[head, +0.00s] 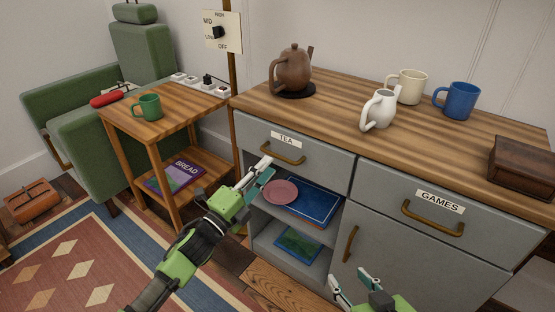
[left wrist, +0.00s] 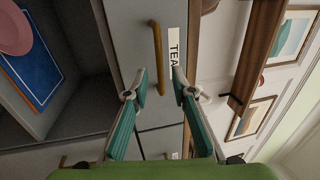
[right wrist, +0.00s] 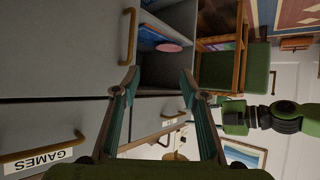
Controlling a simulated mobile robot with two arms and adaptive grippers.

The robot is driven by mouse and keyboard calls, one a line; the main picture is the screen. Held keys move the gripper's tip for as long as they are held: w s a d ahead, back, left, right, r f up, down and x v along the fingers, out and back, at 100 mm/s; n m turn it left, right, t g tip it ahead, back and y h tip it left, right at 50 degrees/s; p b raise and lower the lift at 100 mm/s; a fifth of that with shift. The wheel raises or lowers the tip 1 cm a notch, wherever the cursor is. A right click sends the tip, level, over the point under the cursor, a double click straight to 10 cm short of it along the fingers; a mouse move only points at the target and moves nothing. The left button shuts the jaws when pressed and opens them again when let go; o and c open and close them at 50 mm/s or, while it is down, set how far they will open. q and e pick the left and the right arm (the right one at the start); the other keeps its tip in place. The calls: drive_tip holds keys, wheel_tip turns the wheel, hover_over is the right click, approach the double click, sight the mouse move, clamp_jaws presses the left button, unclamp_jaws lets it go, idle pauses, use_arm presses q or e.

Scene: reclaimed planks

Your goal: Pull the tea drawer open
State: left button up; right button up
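The tea drawer (head: 318,163) is shut in the head view, with a TEA label (head: 286,139) above its brass handle (head: 283,153). The handle also shows in the left wrist view (left wrist: 159,56), ahead of the fingertips. My left gripper (head: 262,171) is open and empty, in front of the tea drawer and a little left of and below the handle, apart from it. My right gripper (head: 352,284) is open and empty, low in front of the cabinet door. In the right wrist view its fingers (right wrist: 156,80) are spread, with the cabinet beyond.
The games drawer (head: 413,212) and a cabinet door (head: 390,259) are shut at right. An open shelf under the tea drawer holds a pink plate (head: 281,192) and a blue tray (head: 314,205). A side table (head: 178,105) stands left. A teapot (head: 292,70) and mugs stand on top.

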sight(277, 155)
use_arm(q)
drive_tip(key=b+x, duration=0.1)
drive_tip(key=x, duration=0.5)
use_arm(e)
drive_tip(key=w+a+r+t+y, duration=0.1)
drive_tip(key=w+r+t, duration=0.2)
drive_tip(key=r, duration=0.2)
drive_tip(key=shift+a+r, duration=0.3)
drive_tip(key=shift+w, duration=0.1)
use_arm(q)
clamp_jaws()
